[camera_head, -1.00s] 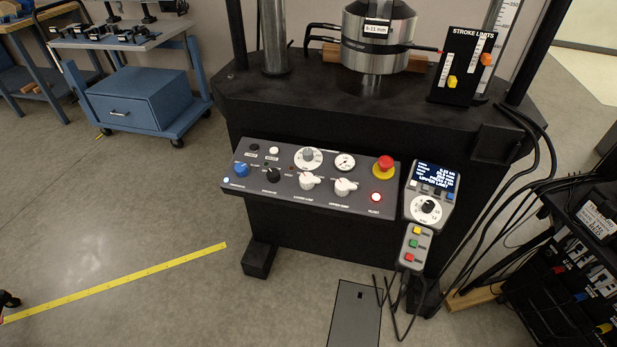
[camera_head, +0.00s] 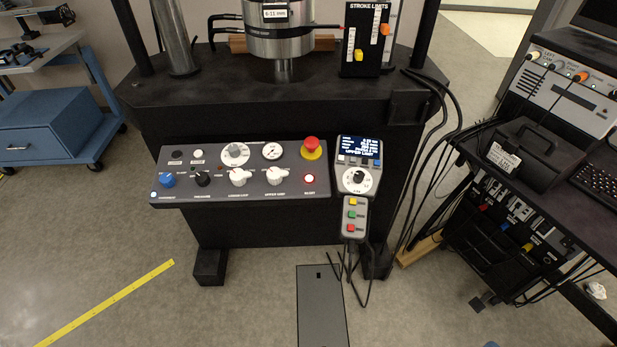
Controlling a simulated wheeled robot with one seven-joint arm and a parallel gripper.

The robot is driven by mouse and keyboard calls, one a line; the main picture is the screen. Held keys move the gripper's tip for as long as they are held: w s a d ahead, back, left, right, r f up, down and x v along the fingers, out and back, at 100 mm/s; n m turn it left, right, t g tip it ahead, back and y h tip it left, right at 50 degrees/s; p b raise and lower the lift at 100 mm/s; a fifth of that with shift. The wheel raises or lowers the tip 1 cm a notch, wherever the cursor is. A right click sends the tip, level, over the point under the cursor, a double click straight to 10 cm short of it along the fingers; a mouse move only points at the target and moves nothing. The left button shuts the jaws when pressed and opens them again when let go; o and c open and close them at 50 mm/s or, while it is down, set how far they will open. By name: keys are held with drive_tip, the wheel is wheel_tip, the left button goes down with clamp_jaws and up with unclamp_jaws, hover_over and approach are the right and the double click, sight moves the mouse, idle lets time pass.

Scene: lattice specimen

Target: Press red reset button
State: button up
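The red reset button (camera_head: 309,179) is a small round button with a bright, lit ring, at the lower right of the sloped grey control panel (camera_head: 215,191). The label under it seems to read RESET. Above it is a larger red mushroom button (camera_head: 311,146) on a yellow collar. The panel stands out from the front of a black testing machine (camera_head: 270,115). My gripper is not in view.
A handheld pendant (camera_head: 357,178) with a lit screen hangs just right of the panel, with yellow, green and red buttons below. Black cables hang beside it. A dark cart (camera_head: 518,205) with equipment stands at the right. The floor in front is mostly clear, with a yellow tape strip (camera_head: 105,303).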

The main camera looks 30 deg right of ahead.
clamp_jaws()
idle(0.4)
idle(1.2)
